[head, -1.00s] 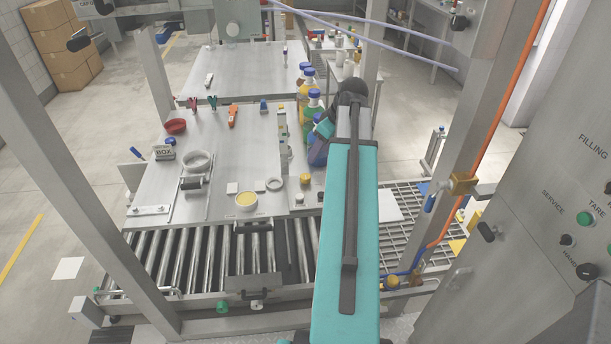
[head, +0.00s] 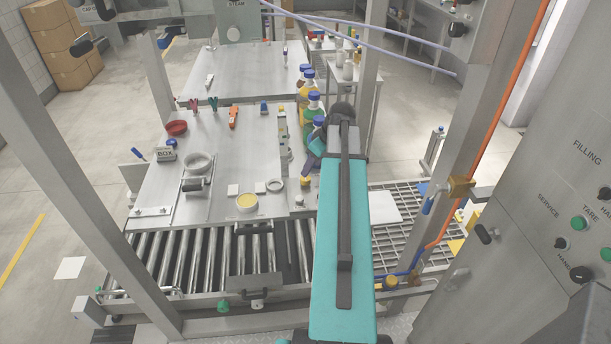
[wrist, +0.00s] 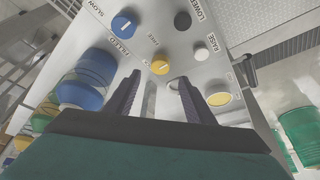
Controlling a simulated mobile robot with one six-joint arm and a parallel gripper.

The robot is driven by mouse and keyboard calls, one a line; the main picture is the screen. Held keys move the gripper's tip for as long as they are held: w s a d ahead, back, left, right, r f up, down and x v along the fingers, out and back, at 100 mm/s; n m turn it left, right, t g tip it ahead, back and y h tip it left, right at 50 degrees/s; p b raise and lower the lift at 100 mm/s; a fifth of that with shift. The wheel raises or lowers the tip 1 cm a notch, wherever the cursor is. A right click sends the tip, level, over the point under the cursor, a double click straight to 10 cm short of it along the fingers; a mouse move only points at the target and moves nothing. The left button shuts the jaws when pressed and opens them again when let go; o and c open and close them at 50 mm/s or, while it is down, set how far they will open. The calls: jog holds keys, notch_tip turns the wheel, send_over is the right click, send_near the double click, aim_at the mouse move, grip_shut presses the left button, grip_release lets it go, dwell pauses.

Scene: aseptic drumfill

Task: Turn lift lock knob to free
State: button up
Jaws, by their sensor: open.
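In the wrist view a pale grey control panel faces my gripper. A yellow round knob (wrist: 160,66) with a pale mark across it sits on the panel, just beyond and roughly between my fingertips. I take it for the lift lock knob; its small label is hard to read. My gripper (wrist: 157,82) is open, with two dark fingers apart and nothing between them. I cannot tell whether the fingertips touch the panel.
A blue knob (wrist: 123,23), a black button (wrist: 182,20), a white button (wrist: 203,52) and a yellow oval (wrist: 219,99) are close by on the panel. A blue container (wrist: 82,80) stands left of my fingers. A roller conveyor (head: 190,260) lies before the worktable (head: 235,160).

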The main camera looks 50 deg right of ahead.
aim_at(307, 178)
jog(key=shift+p+x, duration=0.95)
jog(key=shift+x, duration=2.45)
